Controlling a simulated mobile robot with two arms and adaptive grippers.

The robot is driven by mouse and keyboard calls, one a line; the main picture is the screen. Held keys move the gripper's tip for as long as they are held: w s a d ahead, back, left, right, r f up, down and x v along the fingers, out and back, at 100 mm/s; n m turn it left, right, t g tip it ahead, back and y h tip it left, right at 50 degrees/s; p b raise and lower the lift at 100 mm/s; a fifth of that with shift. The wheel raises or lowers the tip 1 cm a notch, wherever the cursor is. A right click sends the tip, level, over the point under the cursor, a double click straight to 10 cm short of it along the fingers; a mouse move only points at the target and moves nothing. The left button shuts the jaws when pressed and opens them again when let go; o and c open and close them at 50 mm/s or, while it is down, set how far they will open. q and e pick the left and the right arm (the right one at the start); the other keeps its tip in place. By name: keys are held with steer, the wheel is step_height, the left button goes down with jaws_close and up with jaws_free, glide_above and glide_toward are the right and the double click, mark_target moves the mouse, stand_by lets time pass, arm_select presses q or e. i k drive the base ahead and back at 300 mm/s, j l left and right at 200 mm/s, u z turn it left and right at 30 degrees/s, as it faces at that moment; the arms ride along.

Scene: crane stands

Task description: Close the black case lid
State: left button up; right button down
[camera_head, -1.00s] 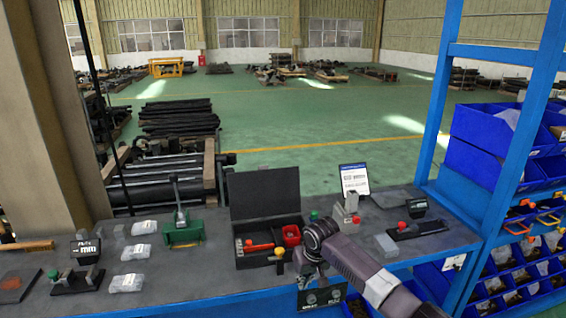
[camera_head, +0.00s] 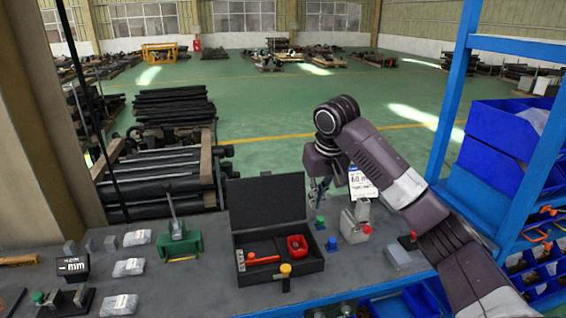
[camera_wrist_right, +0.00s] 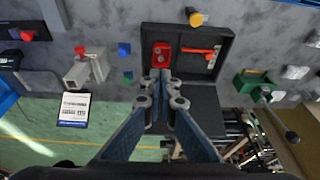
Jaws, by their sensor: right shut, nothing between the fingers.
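The black case (camera_head: 237,254) stands on the grey workbench with its lid (camera_head: 266,202) raised upright at the back edge. Inside it lie a red-handled tool (camera_head: 262,260) and a red box (camera_head: 297,246). My right gripper (camera_head: 318,197) is above the bench, to the right of the lid and apart from it in the head view. In the right wrist view its fingers (camera_wrist_right: 160,78) are shut and empty, pointing toward the case (camera_wrist_right: 226,50), with the lid (camera_wrist_right: 205,108) behind and beside them. My left gripper is not in view.
A yellow-topped knob (camera_head: 285,273) stands right at the case's front. A green tool (camera_head: 179,240) is to the left. Green and blue knobs, a grey block (camera_head: 355,222) and a white sign (camera_head: 362,185) stand to the right. A blue shelf rack (camera_head: 462,100) bounds the right side.

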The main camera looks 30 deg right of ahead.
mark_target(266, 199)
steer(key=i+l, duration=0.2)
steer(key=i, duration=0.35)
steer(key=i+l, duration=0.2)
steer(key=i, duration=0.3)
